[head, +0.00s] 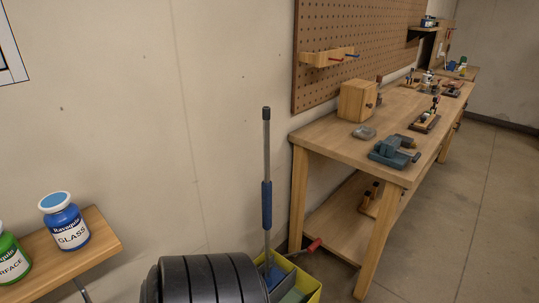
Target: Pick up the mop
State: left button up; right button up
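The mop stands nearly upright beside the left end of the workbench. Its grey pole has a dark tip and a blue grip sleeve (267,205). Its lower end goes down into a yellow-green bucket (312,284) at the bottom edge of the head view. The mop head cannot be made out clearly, and the bucket's left side and base are hidden or cut off. Neither of my grippers is in view.
A wooden workbench (335,143) with a vise (390,151) and a wooden box (356,101) stands right of the mop, below a pegboard (345,30). A shelf (105,245) at left holds blue (65,225) and green (10,258) bottles. Floor at right is clear.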

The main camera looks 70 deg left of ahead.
aim_at(273, 277)
jog(key=u, duration=2.1)
